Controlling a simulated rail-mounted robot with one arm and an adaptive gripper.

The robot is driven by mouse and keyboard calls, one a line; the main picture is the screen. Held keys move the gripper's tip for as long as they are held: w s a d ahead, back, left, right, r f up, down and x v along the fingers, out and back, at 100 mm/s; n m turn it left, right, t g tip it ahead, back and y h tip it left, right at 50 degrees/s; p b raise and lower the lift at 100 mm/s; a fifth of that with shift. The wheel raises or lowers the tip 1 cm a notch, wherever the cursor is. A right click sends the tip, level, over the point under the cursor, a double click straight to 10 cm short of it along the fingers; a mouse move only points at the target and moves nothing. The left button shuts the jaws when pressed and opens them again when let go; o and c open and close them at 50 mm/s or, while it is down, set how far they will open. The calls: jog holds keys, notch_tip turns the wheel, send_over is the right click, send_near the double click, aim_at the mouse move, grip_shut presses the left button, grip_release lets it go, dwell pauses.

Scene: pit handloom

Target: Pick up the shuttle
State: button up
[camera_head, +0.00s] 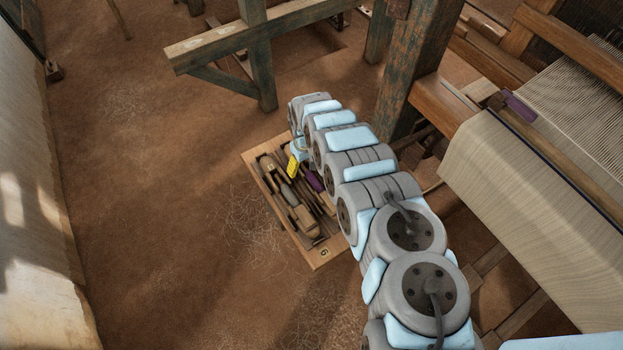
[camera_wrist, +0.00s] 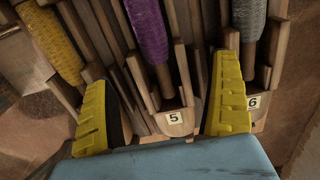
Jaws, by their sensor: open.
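Several wooden shuttles lie in a slotted wooden tray (camera_head: 318,260) on the floor. In the wrist view, a purple-wound shuttle (camera_wrist: 148,30) lies in the slot labelled 5. A grey-wound shuttle (camera_wrist: 247,18) lies to its right by label 6, and a yellow-wound one (camera_wrist: 50,40) to its left. My gripper (camera_wrist: 160,75) is open, its yellow fingers on either side of the purple-wound shuttle's slot as seen from above. Nothing shows held between them. In the head view my gripper (camera_head: 293,167) is over the tray, partly hidden by my arm. Finger contact cannot be told.
A loom with cream cloth (camera_head: 545,225) stands at the right. Its wooden post (camera_head: 412,65) rises close behind my arm. A wooden beam frame (camera_head: 262,75) stands beyond the tray. The earthen floor (camera_head: 150,200) at left is open, up to a pale wall (camera_head: 30,200).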

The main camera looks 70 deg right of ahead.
jog(key=shift+f+b, duration=0.3)
jog(key=shift+f, duration=0.8)
jog(key=c, duration=1.3)
jog(key=shift+r, duration=0.1)
jog(key=shift+c, duration=0.2)
